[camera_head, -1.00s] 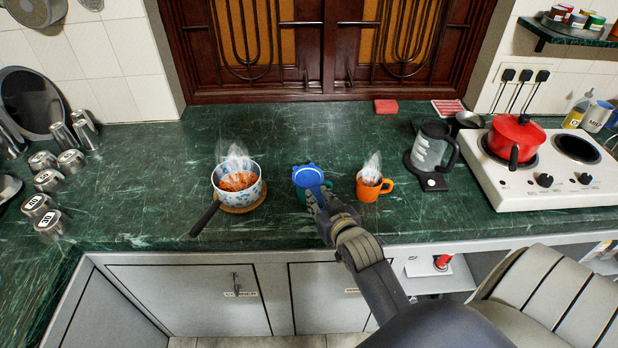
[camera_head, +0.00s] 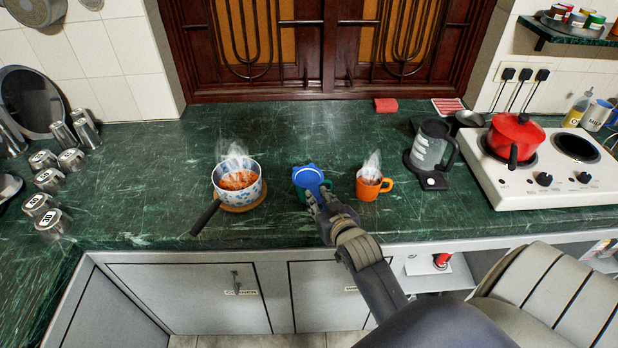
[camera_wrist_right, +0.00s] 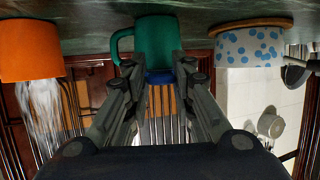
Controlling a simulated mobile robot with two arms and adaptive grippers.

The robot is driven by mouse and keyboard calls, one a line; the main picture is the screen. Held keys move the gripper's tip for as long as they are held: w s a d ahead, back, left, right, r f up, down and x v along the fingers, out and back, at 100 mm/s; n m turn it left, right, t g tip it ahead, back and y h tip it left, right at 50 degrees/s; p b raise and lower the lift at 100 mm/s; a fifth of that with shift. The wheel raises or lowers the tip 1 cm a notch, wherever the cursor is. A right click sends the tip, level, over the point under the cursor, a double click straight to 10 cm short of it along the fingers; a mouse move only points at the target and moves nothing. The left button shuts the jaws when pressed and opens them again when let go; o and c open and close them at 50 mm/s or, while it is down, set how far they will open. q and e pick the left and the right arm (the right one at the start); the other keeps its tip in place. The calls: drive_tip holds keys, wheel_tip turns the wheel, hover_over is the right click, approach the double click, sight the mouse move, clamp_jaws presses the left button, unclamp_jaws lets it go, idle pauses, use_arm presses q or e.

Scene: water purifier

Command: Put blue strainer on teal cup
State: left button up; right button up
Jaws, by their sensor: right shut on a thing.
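The blue strainer (camera_head: 308,175) is at the rim of the teal cup (camera_head: 301,194), covering its top in the head view. The upside-down wrist view shows the teal cup (camera_wrist_right: 156,42) on the counter with the blue strainer (camera_wrist_right: 160,77) at its rim. I cannot tell whether the strainer rests on the rim or hovers just over it. My right gripper (camera_head: 320,197) is shut on the strainer from the near side. Its fingers (camera_wrist_right: 159,72) flank the strainer in the wrist view and hide part of it. My left gripper is not in view.
A steaming orange mug (camera_head: 369,188) stands close right of the cup. A spotted pot (camera_head: 252,192) of food sits on a wooden board to the left, handle toward the front. A kettle (camera_head: 430,150) and hob (camera_head: 550,180) are farther right. The counter behind the cup is clear.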

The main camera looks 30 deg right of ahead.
drive_tip(key=shift+f, duration=0.1)
drive_tip(key=o, duration=1.5)
drive_tip(key=shift+c, duration=0.2)
wheel_tip(320, 180, up, 7)
drive_tip(key=p, duration=0.8)
